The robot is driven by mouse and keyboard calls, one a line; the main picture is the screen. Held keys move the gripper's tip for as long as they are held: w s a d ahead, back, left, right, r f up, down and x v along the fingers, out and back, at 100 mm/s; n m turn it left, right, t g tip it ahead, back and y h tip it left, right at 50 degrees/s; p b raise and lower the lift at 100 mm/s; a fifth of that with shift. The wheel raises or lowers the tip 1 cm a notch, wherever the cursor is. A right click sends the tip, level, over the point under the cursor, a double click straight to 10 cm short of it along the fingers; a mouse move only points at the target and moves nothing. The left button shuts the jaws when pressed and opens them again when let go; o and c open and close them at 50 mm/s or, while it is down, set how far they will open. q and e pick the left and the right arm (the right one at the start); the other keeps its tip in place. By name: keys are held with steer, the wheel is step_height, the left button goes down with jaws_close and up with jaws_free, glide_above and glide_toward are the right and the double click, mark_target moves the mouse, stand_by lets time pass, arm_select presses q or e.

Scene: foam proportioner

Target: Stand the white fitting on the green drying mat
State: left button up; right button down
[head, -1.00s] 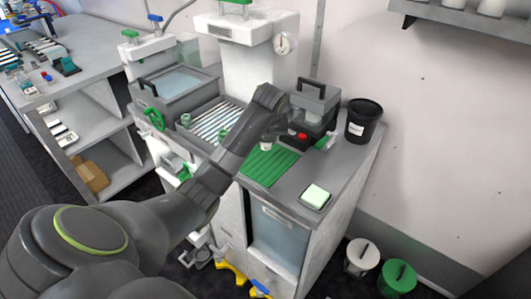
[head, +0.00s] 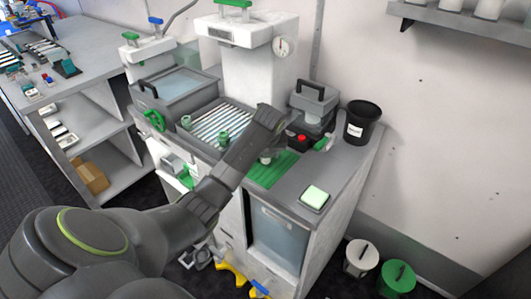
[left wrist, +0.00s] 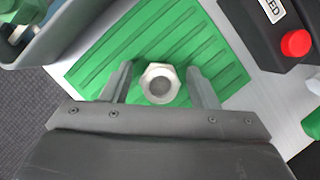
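The white fitting (left wrist: 160,83), with a hexagonal collar and a round grey end facing up, appears upright on the green drying mat (left wrist: 95,68) in the left wrist view. My left gripper (left wrist: 159,72) is open, with one finger on each side of the fitting and a visible gap at both. In the head view my left gripper (head: 268,157) is low over the mat (head: 262,180) and largely hides the fitting. The fitting's base is hidden, so its contact with the mat cannot be seen directly. My right gripper is not in view.
A draining rack (head: 212,122) with greenish fittings (head: 222,138) lies left of the mat. Behind are a grey handled box (head: 314,103) and a red button (head: 302,139). A black bin (head: 362,122) stands at the back right.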

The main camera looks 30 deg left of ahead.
arm_select(q)
steer(key=shift+d+r, duration=0.1)
steer(key=shift+r, duration=0.4)
steer(key=p+v, duration=0.2)
steer(key=v, duration=0.9)
steer(key=shift+s+r+p, duration=0.15)
steer(key=shift+p, duration=0.15)
steer(key=shift+d, duration=0.1)
